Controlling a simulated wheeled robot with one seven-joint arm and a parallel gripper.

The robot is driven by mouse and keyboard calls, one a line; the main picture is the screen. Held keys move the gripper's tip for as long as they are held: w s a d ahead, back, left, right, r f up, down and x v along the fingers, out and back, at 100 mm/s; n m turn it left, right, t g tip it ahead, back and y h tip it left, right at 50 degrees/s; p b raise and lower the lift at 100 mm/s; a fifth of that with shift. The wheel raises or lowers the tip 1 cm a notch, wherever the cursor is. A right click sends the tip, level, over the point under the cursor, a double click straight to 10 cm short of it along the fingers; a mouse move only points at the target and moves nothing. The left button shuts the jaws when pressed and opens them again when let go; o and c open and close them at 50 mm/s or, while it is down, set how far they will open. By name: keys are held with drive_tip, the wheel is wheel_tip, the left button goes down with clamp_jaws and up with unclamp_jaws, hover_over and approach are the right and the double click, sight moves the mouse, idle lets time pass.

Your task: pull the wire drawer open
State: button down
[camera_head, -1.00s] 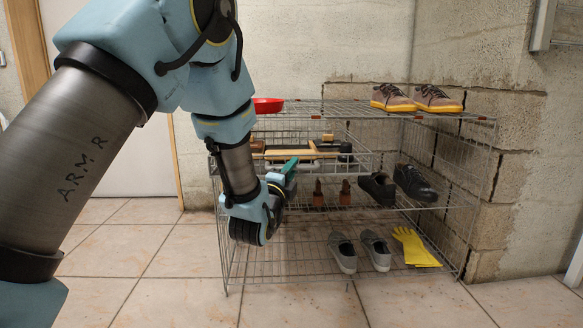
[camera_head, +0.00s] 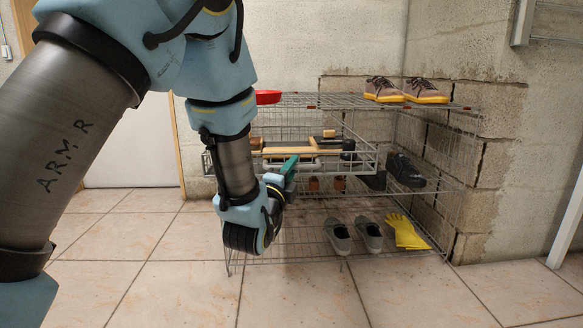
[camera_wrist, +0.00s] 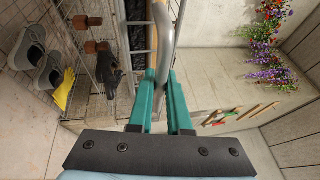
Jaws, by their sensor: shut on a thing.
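The wire drawer (camera_head: 362,163) is in the upper part of the wire rack (camera_head: 447,187) and stands partly out towards me. It holds brushes and wooden-handled items. My gripper (camera_head: 289,167) is at the drawer's front, with its green fingers level with it. In the wrist view the two green fingers (camera_wrist: 161,78) are shut on a grey metal bar, the drawer's handle (camera_wrist: 164,42).
Brown shoes (camera_head: 405,91) and a red tray (camera_head: 267,97) are on top. Black shoes (camera_head: 405,170) sit below, with grey shoes (camera_head: 354,236) and a yellow glove (camera_head: 406,232) on the bottom shelf. The tiled floor (camera_head: 300,295) in front is clear.

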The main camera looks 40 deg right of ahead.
drive_tip(key=c, duration=0.9)
unclamp_jaws()
drive_tip(key=shift+o, duration=0.2)
drive_tip(key=p+v, duration=0.2)
drive_tip(key=v, duration=0.8)
drive_tip(key=shift+a, duration=0.35)
drive_tip(key=shift+s+f, duration=0.1)
